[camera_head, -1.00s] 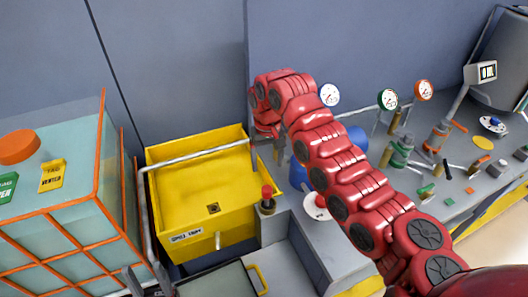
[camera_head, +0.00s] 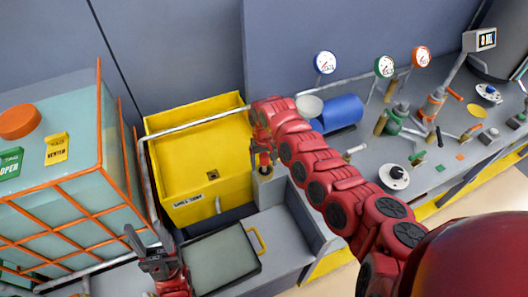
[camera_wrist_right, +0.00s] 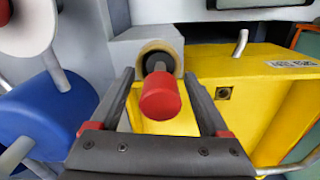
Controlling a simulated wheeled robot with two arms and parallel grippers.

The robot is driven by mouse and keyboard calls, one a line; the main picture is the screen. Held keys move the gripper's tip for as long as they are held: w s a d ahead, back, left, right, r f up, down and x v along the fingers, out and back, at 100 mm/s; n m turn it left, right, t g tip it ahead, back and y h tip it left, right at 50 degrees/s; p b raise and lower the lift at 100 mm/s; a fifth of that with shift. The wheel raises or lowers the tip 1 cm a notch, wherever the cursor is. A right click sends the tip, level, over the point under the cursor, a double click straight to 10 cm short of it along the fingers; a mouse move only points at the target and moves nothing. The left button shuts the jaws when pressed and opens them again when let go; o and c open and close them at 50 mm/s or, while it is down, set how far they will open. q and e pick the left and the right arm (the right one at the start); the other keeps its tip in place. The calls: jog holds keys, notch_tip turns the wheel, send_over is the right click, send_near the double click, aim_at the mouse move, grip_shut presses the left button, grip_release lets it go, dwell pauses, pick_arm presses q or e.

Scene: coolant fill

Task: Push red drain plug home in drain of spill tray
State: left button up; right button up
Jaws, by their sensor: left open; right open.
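The red drain plug (camera_head: 265,159) stands in a small round holder (camera_head: 265,173) at the right side of the yellow spill tray (camera_head: 185,150). In the right wrist view the red plug (camera_wrist_right: 160,97) has a dark stem pointing into the pale ring of the holder (camera_wrist_right: 158,56). My right gripper (camera_head: 263,149) is open, its fingers on either side of the plug and apart from it. The drain (camera_head: 213,175) is a small dark square in the tray floor; it also shows in the wrist view (camera_wrist_right: 223,93). My left gripper (camera_head: 147,238) is open and empty, low at the tray's front left.
A caged tank (camera_head: 60,180) with an orange cap stands at the left. A metal rail (camera_head: 195,124) crosses over the tray. A blue cylinder (camera_head: 342,112), gauges and valves crowd the bench at the right. A grey panel with a yellow handle (camera_head: 222,260) lies in front.

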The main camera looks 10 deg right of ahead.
aim_at(264, 155)
jog(key=shift+f, duration=0.3)
grip_shut()
jog(key=c, duration=0.6)
grip_release()
jog(key=shift+c, duration=0.2)
jog(key=c, duration=0.6)
jog(key=shift+r+p, duration=2.3)
jog(key=shift+r, duration=0.75)
